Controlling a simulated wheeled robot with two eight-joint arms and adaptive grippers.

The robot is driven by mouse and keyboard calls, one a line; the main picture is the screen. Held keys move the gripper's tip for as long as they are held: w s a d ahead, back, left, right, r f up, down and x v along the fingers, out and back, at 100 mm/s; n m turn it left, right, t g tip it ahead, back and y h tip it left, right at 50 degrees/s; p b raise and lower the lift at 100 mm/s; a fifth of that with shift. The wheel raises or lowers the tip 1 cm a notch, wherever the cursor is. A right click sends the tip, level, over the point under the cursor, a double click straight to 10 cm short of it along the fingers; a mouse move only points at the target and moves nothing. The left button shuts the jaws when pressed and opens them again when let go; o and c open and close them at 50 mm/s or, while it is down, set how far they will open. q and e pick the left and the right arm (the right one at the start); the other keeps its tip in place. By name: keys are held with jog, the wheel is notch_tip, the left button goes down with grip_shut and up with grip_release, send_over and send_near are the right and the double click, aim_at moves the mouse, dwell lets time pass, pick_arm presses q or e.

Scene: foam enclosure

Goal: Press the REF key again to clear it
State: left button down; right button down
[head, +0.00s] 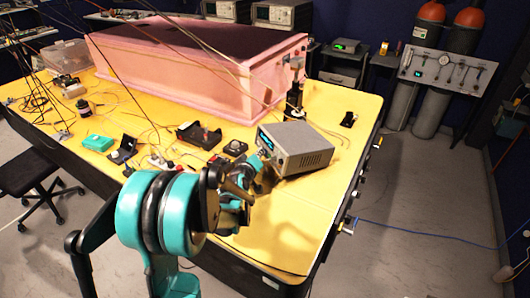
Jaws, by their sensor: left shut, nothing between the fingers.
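A grey metal instrument (305,150) with a lit blue display (265,140) stands on the yellow tabletop, its front turned to the left. The REF key cannot be made out at this size, and my gripper covers part of the lower front panel. My left gripper (261,157) is shut and empty, with its tips at or very close to the front panel below the display. I cannot tell whether they touch it. My right gripper is not in view.
A large pink foam enclosure (195,75) fills the back of the yellow table (305,215). A black tray (198,135), small parts and loose cables lie left of the instrument. Cables hang across the view. The table's front right is clear.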

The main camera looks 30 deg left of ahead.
pick_arm(q)
jog(key=shift+s+a+r, duration=0.1)
jog(key=shift+s+a, duration=0.2)
jog(key=shift+s, duration=0.2)
jog(key=shift+s+a+r+p, duration=0.25)
jog(key=shift+s+a, duration=0.5)
jog(key=shift+s, duration=0.25)
jog(key=shift+s+a+r+p, duration=0.1)
jog(key=shift+s+a+r, duration=0.15)
jog(key=shift+s+a, duration=0.6)
jog(key=shift+s+d, duration=0.1)
jog(key=shift+d, duration=0.05)
